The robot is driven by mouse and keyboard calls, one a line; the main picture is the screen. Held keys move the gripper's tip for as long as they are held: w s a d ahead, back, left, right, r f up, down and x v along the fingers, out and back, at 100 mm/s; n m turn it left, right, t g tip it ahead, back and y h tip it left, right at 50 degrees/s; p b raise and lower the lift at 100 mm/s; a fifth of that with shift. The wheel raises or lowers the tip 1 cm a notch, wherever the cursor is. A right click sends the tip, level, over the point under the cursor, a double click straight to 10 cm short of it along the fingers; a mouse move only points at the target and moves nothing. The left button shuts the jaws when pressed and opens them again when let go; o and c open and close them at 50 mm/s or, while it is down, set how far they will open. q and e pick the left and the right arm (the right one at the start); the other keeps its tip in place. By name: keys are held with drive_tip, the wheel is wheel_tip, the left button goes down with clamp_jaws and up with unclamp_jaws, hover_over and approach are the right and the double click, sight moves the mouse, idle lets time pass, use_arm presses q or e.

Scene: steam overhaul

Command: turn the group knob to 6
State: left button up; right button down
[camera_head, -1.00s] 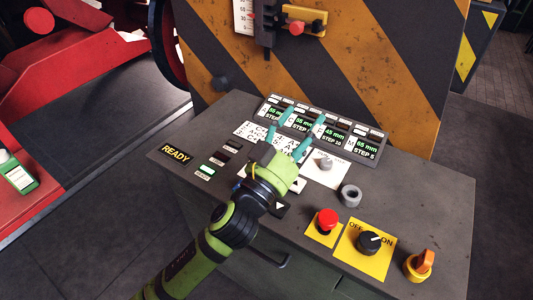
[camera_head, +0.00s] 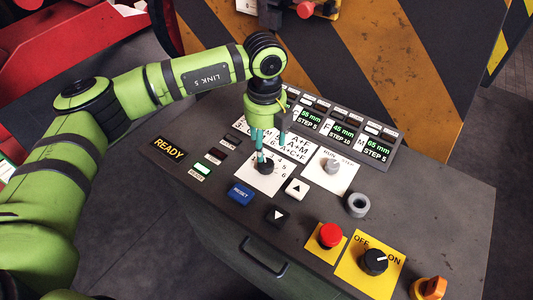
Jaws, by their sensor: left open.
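The group knob (camera_head: 266,167) is a small black knob on a white plate (camera_head: 265,184) with numbers around it; 4, 5 and 6 show on its right side. Its pointer direction cannot be made out. My left gripper (camera_head: 271,151) points down over the knob with its two teal fingers open. One finger reaches down at the knob's upper left and covers part of it. The other is to the upper right, near the lettered card. I cannot tell whether either finger touches the knob. My right gripper is not in view.
Beside the plate are a blue RESET button (camera_head: 240,193), black and white arrow buttons (camera_head: 297,188) and a grey RUN knob (camera_head: 332,166). A red button (camera_head: 329,235), a black OFF/ON switch (camera_head: 374,261) and an orange knob (camera_head: 433,287) are at the front right.

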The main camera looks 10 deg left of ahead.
sight(266, 162)
use_arm(q)
drive_tip(key=shift+s+f, duration=0.15)
drive_tip(key=shift+f, duration=0.25)
wheel_tip(266, 162, down, 5)
drive_tip(key=shift+r+p, duration=0.1)
drive_tip(key=shift+p, duration=1)
drive_tip(key=shift+f, duration=0.6)
drive_tip(key=shift+d, duration=0.1)
drive_tip(key=shift+c, duration=0.4)
